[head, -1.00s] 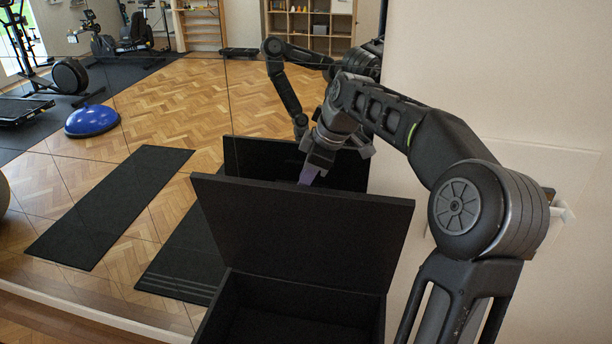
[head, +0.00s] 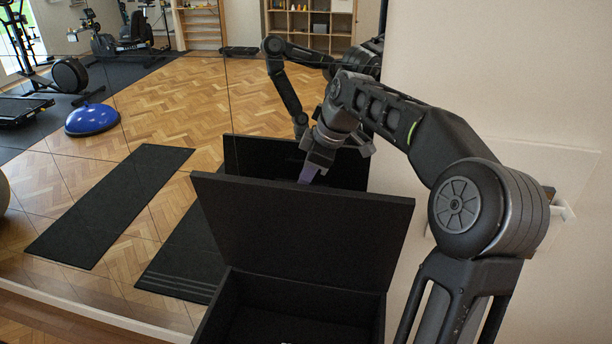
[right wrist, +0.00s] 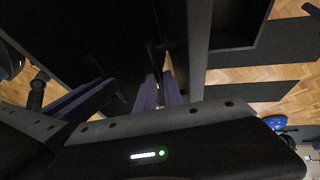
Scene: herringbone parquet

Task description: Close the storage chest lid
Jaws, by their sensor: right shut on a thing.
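The black storage chest (head: 308,291) stands at the lower middle of the head view, its dark inside showing. Its lid (head: 298,232) is open, standing up and tilted back from the box. My right gripper (head: 307,174) is at the top edge of the lid, on its far side, shut on the lid; the fingertips are partly hidden by that edge. The right wrist view shows the two purple-grey fingers (right wrist: 160,95) close together against the dark lid; the exact contact is too dark to make out. My left gripper is not in view.
A large mirror behind the chest reflects the lid (head: 245,158), a robot arm and a gym room. Black mats (head: 110,205) and a blue balance dome (head: 91,119) show in it. A pale wall (head: 480,75) stands close on the right, behind my right arm.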

